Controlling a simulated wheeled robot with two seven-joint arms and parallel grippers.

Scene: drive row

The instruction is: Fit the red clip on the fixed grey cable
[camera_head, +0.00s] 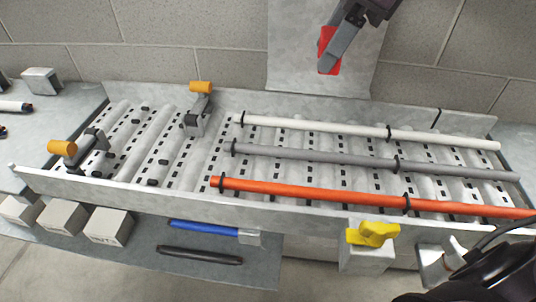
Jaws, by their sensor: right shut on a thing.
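The red clip (324,42) is at the top, in front of the upright grey panel. My right gripper (331,58) is shut on it, with a grey finger covering part of the clip. The fixed grey cable (330,156) runs along the grey tray between a white and an orange cable, with black rings around it near its left end and right of its middle. In the picture, clip and gripper are well above the grey cable and apart from it. My left gripper is not in view.
A white cable (320,125) lies behind the grey one and an orange cable (310,190) in front. Two orange-topped clamps (197,118) stand on the left part of the tray (260,204). A yellow knob (373,234) is at the front. Grey blocks (61,220) sit front left.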

